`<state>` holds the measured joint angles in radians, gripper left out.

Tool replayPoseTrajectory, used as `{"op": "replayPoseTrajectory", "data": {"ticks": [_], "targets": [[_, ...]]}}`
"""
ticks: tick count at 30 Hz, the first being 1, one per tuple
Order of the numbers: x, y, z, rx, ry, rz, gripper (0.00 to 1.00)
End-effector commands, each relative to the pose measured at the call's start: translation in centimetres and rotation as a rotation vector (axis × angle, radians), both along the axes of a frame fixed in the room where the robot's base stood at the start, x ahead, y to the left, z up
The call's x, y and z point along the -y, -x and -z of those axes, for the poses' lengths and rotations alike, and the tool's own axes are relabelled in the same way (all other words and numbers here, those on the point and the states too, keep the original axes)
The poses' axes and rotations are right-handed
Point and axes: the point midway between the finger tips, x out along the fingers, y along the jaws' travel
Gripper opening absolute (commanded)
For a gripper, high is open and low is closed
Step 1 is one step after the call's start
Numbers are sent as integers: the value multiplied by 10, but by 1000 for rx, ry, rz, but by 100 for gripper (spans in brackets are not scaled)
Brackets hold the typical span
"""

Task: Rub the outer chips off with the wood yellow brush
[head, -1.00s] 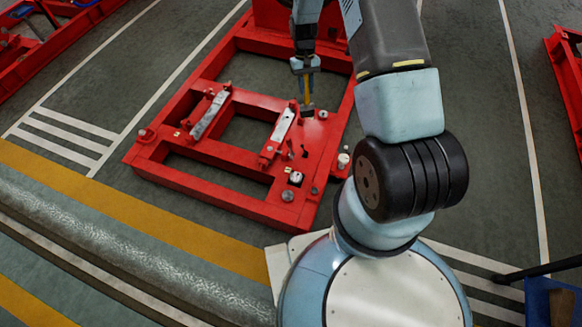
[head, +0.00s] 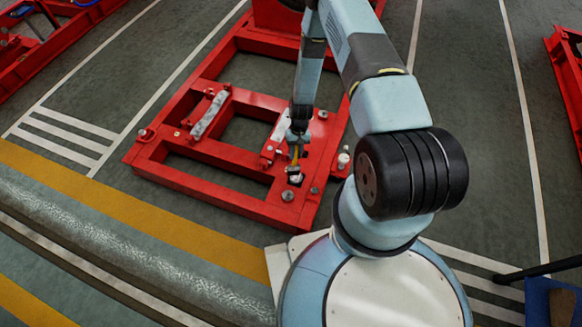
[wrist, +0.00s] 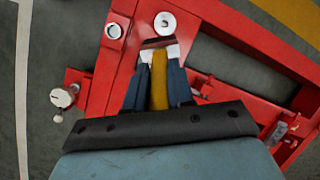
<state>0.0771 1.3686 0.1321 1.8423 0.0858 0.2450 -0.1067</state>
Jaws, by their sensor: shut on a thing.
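My gripper (head: 297,140) is shut on the yellow wooden handle of the brush (head: 294,157). It holds the brush pointing down over the near right part of the red pump frame (head: 230,188). In the wrist view the yellow handle (wrist: 159,82) lies between my gripper's fingers (wrist: 158,78), and its dark head lies across the far end, just short of a round silver bolt (wrist: 165,22). I cannot tell whether the brush touches the frame. Chips are too small to make out.
A grey-white plate (head: 210,113) lies on a red support on the left crossbar. A second pale plate (head: 280,127) is partly hidden behind my gripper. A pale valve-like fitting (wrist: 62,97) stands beside the frame. Grey floor left of the frame is clear.

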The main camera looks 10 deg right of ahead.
Motion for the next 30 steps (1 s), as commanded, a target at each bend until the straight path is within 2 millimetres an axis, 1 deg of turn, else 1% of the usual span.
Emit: {"op": "replayPoseTrajectory", "data": {"ticks": [1,3,6,10,17,30], "targets": [[-3,9,11,-4,-6,5,0],[-7,17,23,-1,-12,12,0],[-12,27,35,3,-19,20,0],[-15,34,45,7,-23,27,0],[-16,36,55,8,-25,28,0],[-16,36,93,7,-24,26,0]]}}
